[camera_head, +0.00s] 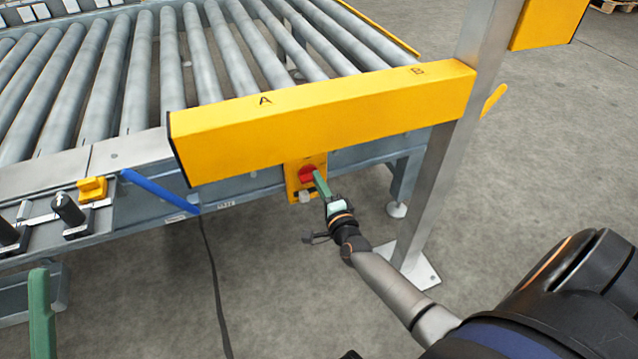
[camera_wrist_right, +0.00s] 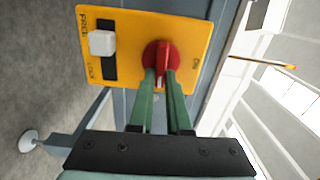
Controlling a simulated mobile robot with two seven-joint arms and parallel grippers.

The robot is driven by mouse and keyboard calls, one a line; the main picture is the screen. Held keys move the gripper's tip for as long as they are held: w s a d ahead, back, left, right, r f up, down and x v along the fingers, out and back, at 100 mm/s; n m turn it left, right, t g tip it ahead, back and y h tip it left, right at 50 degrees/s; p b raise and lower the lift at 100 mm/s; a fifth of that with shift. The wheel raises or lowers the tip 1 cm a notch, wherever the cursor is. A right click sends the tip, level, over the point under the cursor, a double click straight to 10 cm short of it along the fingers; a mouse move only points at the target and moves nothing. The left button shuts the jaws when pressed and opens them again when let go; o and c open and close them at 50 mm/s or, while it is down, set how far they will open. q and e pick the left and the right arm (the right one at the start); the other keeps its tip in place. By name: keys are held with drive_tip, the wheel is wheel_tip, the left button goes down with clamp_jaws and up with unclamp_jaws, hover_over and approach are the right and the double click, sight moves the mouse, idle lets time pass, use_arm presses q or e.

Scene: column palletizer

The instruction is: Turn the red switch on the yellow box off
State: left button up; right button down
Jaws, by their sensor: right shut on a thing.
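The yellow box (camera_wrist_right: 135,22) fills the upper middle of the right wrist view. In the head view the yellow box (camera_head: 292,184) hangs below a yellow beam that hides its top. The round red switch (camera_wrist_right: 161,50) is on its face and also shows in the head view (camera_head: 305,174). My right gripper (camera_wrist_right: 160,74) is shut on the red switch, with one green finger on each side of its grip. It reaches the switch from the lower right in the head view (camera_head: 319,180). One green finger of my left gripper (camera_head: 41,312) shows at the lower left.
The yellow beam (camera_head: 320,112) marked A spans in front of the roller conveyor (camera_head: 200,50). A metal post (camera_head: 455,150) stands right of my right gripper. A white slider knob (camera_wrist_right: 102,43) sits beside the switch. A blue lever (camera_head: 160,190) juts out at left.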

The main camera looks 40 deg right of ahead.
drive_tip(key=shift+m, duration=0.4)
drive_tip(key=c, duration=0.9)
unclamp_jaws()
drive_tip(key=p+v, duration=0.3)
drive_tip(key=v, duration=0.9)
drive_tip(key=shift+s+p, duration=0.3)
drive_tip(key=shift+s, duration=0.05)
drive_tip(key=shift+f, duration=0.1)
